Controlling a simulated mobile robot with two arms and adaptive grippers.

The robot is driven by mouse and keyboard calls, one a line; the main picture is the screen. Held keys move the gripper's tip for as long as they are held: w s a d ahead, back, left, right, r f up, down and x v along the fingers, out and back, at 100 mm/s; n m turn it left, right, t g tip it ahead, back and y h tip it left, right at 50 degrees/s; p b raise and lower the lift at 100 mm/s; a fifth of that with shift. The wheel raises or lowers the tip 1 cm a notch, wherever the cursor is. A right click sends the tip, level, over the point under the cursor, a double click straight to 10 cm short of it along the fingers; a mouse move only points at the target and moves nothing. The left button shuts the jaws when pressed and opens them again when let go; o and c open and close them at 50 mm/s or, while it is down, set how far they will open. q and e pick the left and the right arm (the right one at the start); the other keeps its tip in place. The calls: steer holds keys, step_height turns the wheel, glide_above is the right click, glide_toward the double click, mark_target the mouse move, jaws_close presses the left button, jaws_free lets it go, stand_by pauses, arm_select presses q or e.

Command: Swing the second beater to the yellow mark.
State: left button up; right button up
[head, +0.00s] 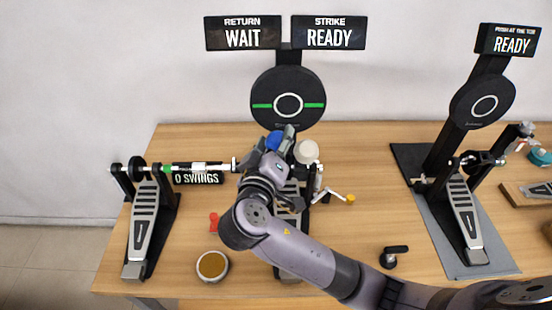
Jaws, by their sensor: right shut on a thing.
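A double pedal with two beaters stands before a round black pad (287,80). One beater has a blue head (273,140); the other has a cream head (306,151) just to its right. My right gripper (281,141) is at the blue head, apparently shut on that beater; its fingers and wrist hide the shaft. Which beater counts as second cannot be told. A yellow mark (351,198) sits at the end of a pale arm right of the pedal. Signs above read RETURN WAIT (242,34) and STRIKE READY (329,33). My left gripper is not in view.
A left pedal (144,222) joins by a rod beside a "0 SWINGS" sign (198,179). Another pedal (465,214) and pad (483,103) stand at right.

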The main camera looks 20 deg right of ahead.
steer(key=shift+w+d+r+g+p, duration=0.3)
steer(key=shift+p, duration=0.25)
steer(key=shift+w+f, duration=0.1)
steer(key=shift+w, duration=0.05)
steer(key=shift+w+d+r+g+p, duration=0.1)
steer(key=shift+w+r+g+p, duration=0.2)
steer(key=shift+p, duration=0.7)
steer(key=p, duration=0.1)
steer(key=w+g+p, duration=0.1)
steer(key=p, duration=0.1)
steer(key=shift+w+d+r+n+y, duration=0.15)
steer(key=shift+w+d+n+y, duration=0.15)
steer(key=shift+w+p, duration=0.25)
steer(key=shift+p, duration=0.2)
steer(key=shift+s+f, duration=0.15)
steer(key=shift+f, duration=0.15)
